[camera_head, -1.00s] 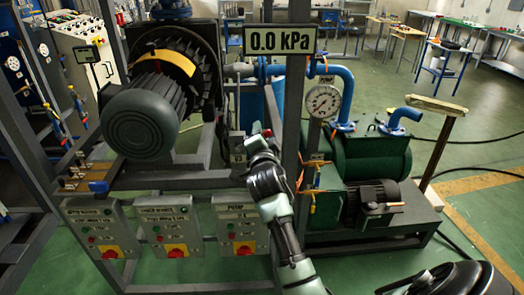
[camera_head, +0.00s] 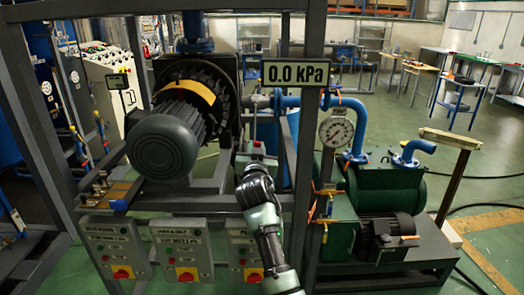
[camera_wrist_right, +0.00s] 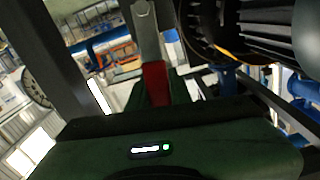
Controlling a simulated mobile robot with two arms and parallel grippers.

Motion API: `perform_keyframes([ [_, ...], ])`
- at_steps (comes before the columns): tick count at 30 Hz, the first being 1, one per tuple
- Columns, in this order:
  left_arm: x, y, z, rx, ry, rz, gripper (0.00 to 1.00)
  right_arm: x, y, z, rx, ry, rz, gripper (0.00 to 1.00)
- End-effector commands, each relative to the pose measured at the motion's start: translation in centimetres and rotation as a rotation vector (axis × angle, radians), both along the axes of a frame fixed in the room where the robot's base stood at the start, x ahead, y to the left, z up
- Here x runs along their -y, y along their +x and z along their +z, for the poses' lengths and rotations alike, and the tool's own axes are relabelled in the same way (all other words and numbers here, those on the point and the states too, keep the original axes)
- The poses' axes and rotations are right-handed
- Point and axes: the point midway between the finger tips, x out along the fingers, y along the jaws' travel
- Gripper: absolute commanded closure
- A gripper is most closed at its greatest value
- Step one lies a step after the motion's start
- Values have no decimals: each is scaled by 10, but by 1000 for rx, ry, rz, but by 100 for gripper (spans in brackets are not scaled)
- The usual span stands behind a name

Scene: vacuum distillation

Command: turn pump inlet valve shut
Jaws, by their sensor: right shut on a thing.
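The valve lever shows in the right wrist view as a grey metal bar (camera_wrist_right: 146,35) with a red grip (camera_wrist_right: 156,84) at its near end. My right gripper (camera_wrist_right: 158,103) is shut on this red grip; its dark green body fills the bottom and hides most of the jaws. In the head view my right gripper (camera_head: 257,153) is in the middle, left of the gauge post, below the pipe beside the large motor. My left gripper is not in view.
A display reading 0.0 kPa (camera_head: 296,73) and a dial gauge (camera_head: 336,132) are near the grey frame post (camera_head: 305,150). The large motor (camera_head: 165,145) stands left, a green pump (camera_head: 385,190) right. Switch boxes (camera_head: 180,250) line the lower front.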

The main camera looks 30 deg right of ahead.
Motion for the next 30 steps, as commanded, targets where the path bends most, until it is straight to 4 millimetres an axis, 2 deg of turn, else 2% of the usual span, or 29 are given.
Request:
perform_keyframes([
  [10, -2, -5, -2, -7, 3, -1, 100, -9, 6, 6, -64, -122, 0, 100],
  [26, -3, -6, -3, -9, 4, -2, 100, -11, 7, 6, -79, -149, -2, 100],
  [27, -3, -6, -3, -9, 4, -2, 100, -11, 7, 6, -79, -149, -2, 77],
  [29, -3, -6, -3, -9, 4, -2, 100, -11, 7, 6, -79, -148, -1, 61],
  [30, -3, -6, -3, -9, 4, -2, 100, -11, 7, 5, -80, -147, -1, 58],
])
